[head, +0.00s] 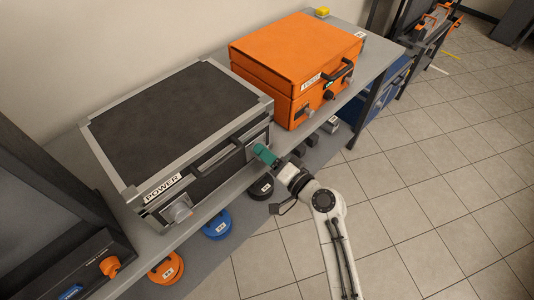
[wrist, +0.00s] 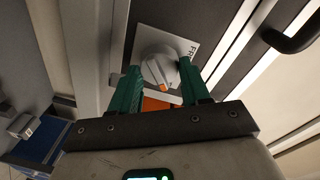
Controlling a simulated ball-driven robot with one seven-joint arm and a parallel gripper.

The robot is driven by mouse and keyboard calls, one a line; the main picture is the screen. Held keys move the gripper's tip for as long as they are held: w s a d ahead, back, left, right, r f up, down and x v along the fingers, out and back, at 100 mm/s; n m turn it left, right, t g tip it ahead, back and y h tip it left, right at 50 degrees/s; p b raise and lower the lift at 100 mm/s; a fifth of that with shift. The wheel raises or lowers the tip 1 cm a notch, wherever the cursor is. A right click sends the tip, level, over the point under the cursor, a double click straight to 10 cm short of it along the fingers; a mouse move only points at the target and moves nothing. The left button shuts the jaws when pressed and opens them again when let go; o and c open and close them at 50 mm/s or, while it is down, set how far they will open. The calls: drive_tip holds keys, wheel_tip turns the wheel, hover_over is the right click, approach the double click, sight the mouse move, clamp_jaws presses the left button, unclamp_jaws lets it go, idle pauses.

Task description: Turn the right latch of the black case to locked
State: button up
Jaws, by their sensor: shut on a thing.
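The black case (head: 170,105) with silver edges and a POWER label lies shut on the bench. Its right latch is a round grey knob on a pale plate, seen in the wrist view (wrist: 157,66); its orange mark points to the bottom of that view, slightly right. Letters starting "FR" show on the plate, partly hidden by a finger. My gripper (head: 262,153), with green fingers, is at the right end of the case's front. In the wrist view its fingers (wrist: 158,88) are either side of the knob, shut on it. In the head view the fingers hide most of this latch.
The case's left latch (head: 178,210) and black handle (head: 218,158) are left of my gripper. An orange case (head: 295,55) stands close on the right. Weights, one blue (head: 217,224), sit on the lower shelf. The tiled floor (head: 440,190) at right is clear.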

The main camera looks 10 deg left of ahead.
drive_tip(key=shift+w+d+f+m+g+p, duration=0.1)
drive_tip(key=shift+m+g+p, duration=0.3)
drive_tip(key=shift+m, duration=1.35)
drive_tip(key=shift+d+m+g+p, duration=0.1)
drive_tip(key=shift+m+p, duration=0.45)
drive_tip(key=shift+m, duration=1.2)
drive_tip(key=o, duration=1.1)
drive_tip(key=shift+a, duration=0.1)
drive_tip(key=shift+c, duration=0.2)
drive_tip(key=f+b+v, duration=0.1)
drive_tip(key=v, duration=0.9)
drive_tip(key=shift+s+d+r, duration=0.2)
drive_tip(key=shift+d+r, duration=0.15)
drive_tip(key=shift+r, duration=0.05)
